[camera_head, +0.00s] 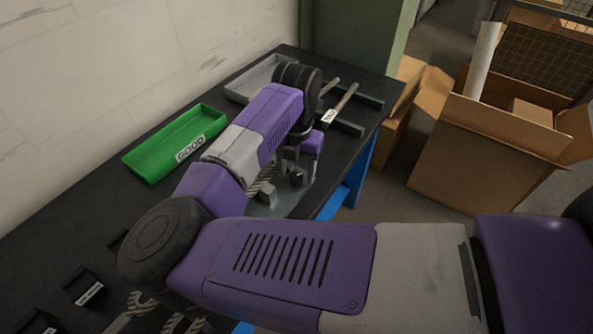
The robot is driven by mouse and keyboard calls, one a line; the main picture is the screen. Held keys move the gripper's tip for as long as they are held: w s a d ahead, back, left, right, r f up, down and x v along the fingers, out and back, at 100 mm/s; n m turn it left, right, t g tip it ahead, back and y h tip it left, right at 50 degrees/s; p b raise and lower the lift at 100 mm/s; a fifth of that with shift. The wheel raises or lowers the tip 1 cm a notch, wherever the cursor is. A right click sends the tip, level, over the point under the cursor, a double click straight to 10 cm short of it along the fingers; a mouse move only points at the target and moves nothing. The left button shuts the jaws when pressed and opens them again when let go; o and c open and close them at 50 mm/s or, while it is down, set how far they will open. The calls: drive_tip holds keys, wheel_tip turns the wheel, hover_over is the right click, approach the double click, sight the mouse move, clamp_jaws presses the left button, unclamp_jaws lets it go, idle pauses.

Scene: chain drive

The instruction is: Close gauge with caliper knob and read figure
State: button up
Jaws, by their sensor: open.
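My gripper (292,167) points down over the bench, below my dark wrist joint. It is small in the picture and partly hidden by my purple and grey forearm. Its jaws are open. Under and around it is a grey metal plate (292,205) with small metal blocks and a piece of chain (263,181). A long silver tool with a white label (341,104), possibly the caliper, lies across dark bars behind and right of the gripper, apart from it. I cannot make out a knob or any figure.
A green tray labelled GOOD (150,160) lies left of my arm. A grey tray (262,70) is at the back by the wall. Small black labelled holders (83,287) stand at the front left. Open cardboard boxes (480,160) stand on the floor, right of the bench.

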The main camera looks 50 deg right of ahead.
sight(297, 174)
wheel_tip(297, 174, up, 8)
drive_tip(key=shift+f+b, duration=0.25)
drive_tip(key=shift+b, duration=0.35)
